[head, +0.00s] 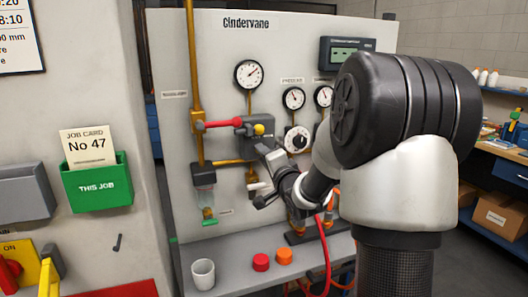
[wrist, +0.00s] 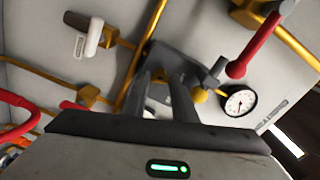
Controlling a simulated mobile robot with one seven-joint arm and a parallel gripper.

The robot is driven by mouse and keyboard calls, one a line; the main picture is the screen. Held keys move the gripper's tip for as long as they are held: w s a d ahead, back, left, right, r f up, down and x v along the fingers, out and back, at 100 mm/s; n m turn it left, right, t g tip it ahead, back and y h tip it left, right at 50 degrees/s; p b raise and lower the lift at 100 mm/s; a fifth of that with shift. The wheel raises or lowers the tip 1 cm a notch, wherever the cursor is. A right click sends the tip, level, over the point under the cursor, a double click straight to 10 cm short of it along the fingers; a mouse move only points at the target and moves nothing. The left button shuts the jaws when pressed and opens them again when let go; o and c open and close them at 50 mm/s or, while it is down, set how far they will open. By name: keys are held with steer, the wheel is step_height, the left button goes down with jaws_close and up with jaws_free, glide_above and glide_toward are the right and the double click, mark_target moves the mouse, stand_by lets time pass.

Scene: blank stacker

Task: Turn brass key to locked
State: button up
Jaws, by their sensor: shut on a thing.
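My gripper (head: 264,150) is at the grey lock block (head: 247,128) on the pale panel, just below and right of a round yellow knob (head: 259,129). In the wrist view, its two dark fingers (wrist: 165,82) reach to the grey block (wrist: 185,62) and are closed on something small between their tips. The brass key itself is not clearly seen; the fingers seem to hide it. The yellow knob (wrist: 199,96) shows beside the fingers. I cannot read any locked mark or the key's angle.
A red lever (head: 222,124) sticks out left of the block, by a vertical brass pipe (head: 195,90). A white handle (head: 259,186) is below. Gauges (head: 249,74) and a white dial (head: 297,139) are close by. A white cup (head: 203,274) stands on the ledge.

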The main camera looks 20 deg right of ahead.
steer(key=shift+r+m+p, duration=0.15)
steer(key=shift+m+p, duration=0.6)
steer(key=shift+m, duration=0.95)
steer(key=o, duration=1)
steer(key=shift+w, duration=0.1)
steer(key=shift+o, duration=0.2)
steer(key=shift+f, duration=0.2)
